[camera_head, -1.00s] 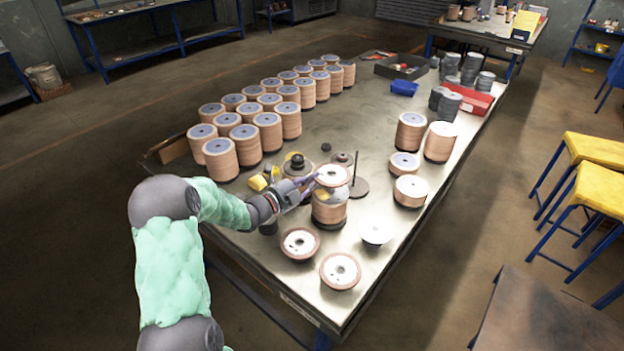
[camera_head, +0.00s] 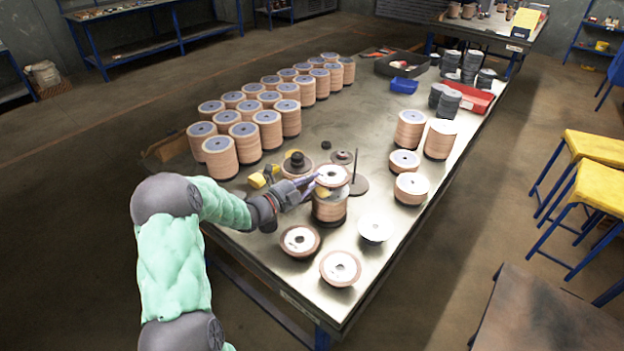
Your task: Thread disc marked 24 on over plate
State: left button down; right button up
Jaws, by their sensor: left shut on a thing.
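My left gripper (camera_head: 312,187) reaches in from the left over the near part of the table. It is shut on a flap disc (camera_head: 332,175) with a pale top and reddish-brown rim. The disc is just above a brown disc stack (camera_head: 330,210), and I cannot tell whether they touch. Behind and right of it, a thin dark upright rod (camera_head: 355,165) rises from a round brown base plate (camera_head: 359,186). Another round plate (camera_head: 296,167) with a black knob stands behind the gripper. Number 24 cannot be read on any disc. My right gripper is not in view.
Two loose discs (camera_head: 300,241) (camera_head: 340,268) and a pale disc (camera_head: 375,229) lie near the front. Rows of disc stacks (camera_head: 245,145) fill the left side. More stacks (camera_head: 410,130) stand right.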

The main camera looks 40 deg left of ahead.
pick_arm(q)
jog(key=shift+f, duration=1.15)
dwell(0.4)
jog(key=shift+f+b, duration=0.5)
jog(key=shift+f, duration=0.6)
jog(key=c, duration=1.2)
grip_release()
jog(key=shift+c, duration=0.2)
jog(key=shift+f, duration=0.15)
